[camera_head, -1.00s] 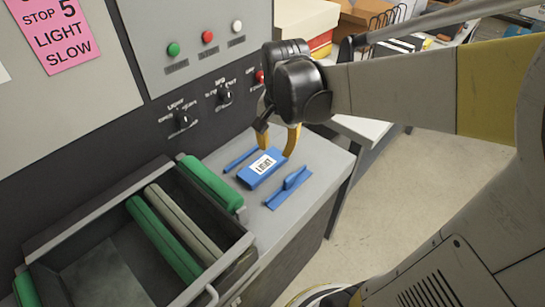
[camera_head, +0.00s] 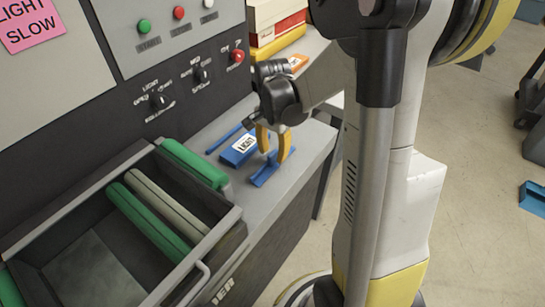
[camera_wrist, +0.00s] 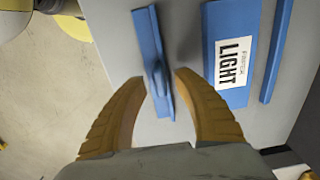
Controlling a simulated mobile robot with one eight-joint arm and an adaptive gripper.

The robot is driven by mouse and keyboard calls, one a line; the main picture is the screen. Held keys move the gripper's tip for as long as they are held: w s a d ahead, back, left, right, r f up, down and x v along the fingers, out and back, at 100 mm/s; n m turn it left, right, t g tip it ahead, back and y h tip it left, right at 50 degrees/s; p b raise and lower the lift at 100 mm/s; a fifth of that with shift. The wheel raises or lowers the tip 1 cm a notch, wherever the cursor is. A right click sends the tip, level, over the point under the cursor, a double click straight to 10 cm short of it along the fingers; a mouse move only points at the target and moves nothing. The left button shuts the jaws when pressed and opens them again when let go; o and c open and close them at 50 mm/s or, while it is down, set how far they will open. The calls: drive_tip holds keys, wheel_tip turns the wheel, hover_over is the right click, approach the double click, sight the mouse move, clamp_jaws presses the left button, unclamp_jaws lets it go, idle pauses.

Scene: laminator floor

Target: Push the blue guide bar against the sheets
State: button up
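The blue guide bar (camera_head: 264,178) lies on the grey side shelf, with a raised grip on its top. It also shows in the wrist view (camera_wrist: 146,40), running lengthwise. The sheets, a flat blue stack (camera_head: 231,158) with a white "LIGHT" label, lie beside it, also in the wrist view (camera_wrist: 216,20). A strip of bare shelf separates bar and sheets. A thin blue rail (camera_head: 224,139) lies along the stack's far side. My gripper (camera_head: 275,160) has its yellow fingers apart at the bar's grip. In the wrist view the fingertips (camera_wrist: 159,77) straddle the grip with gaps showing.
The grey shelf (camera_head: 292,158) ends at a front edge close to the bar. The open machine bay with green rollers (camera_head: 193,163) is at left. The control panel (camera_head: 160,75) with knobs and a red button (camera_head: 237,56) rises behind. Boxes (camera_head: 278,22) stand beyond.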

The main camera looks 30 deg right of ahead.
sight(247, 144)
drive_tip(key=shift+f, duration=0.4)
clamp_jaws()
drive_tip(key=w+a, duration=0.1)
drive_tip(key=w, duration=0.2)
drive_tip(key=w+a, duration=0.1)
drive_tip(key=w, duration=0.2)
drive_tip(key=w+a, duration=0.1)
drive_tip(key=w, duration=0.2)
drive_tip(key=shift+a+r, duration=0.1)
drive_tip(key=shift+a, duration=0.05)
unclamp_jaws()
drive_tip(key=shift+w+a, duration=0.1)
drive_tip(key=shift+w, duration=0.15)
